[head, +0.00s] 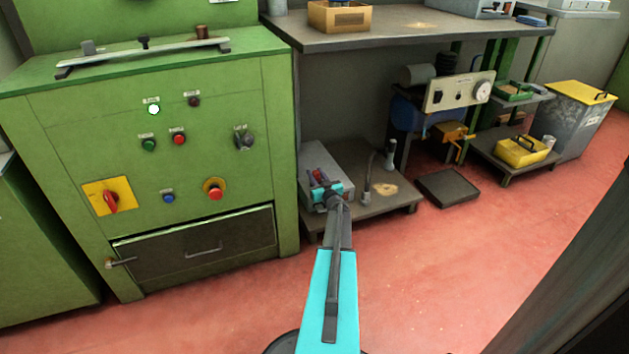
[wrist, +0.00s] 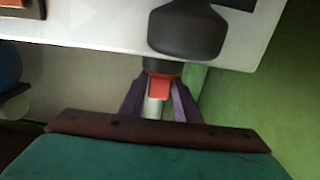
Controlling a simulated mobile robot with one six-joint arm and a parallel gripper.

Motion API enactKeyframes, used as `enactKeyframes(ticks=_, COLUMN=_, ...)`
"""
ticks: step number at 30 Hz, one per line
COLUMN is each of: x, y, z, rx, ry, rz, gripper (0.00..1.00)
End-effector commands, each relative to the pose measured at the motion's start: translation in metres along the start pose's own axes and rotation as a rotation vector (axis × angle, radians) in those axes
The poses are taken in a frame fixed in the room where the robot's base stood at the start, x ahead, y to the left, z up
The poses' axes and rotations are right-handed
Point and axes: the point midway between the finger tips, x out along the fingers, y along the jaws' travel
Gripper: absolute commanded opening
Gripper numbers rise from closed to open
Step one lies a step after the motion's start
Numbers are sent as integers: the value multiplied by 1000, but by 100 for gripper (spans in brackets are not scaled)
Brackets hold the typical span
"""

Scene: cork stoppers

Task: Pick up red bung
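A small red piece (wrist: 160,87), which looks like the red bung, lies between the tips of my gripper (wrist: 161,95) in the wrist view. The two purple fingers slant in towards its sides; I cannot tell whether they press on it or stand just apart. A pale cylinder (wrist: 153,107) shows just below the red piece, and a dark part above it. In the head view my gripper (head: 326,190) is at the grey box on the low shelf, with a bit of red (head: 317,176) beside it. The arm hides much there.
A rounded dark grey object (wrist: 187,30) stands close above the fingers in the wrist view. Another red-orange piece (wrist: 15,4) is at the top left. The green cabinet (head: 190,120) stands left of the low shelf (head: 385,203). The red floor in front is clear.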

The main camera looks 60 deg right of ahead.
Motion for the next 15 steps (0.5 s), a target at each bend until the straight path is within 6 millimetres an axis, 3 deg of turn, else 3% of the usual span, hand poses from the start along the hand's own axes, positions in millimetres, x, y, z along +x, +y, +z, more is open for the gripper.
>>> enactKeyframes(ticks=1, x=0, y=0, z=0, rx=0, ry=0, rz=0, gripper=20)
enactKeyframes(ticks=5, x=0, y=0, z=0, rx=0, ry=0, rz=0, gripper=1)
enactKeyframes(ticks=15, x=0, y=1, z=-2, rx=0, ry=0, rz=1, gripper=1)
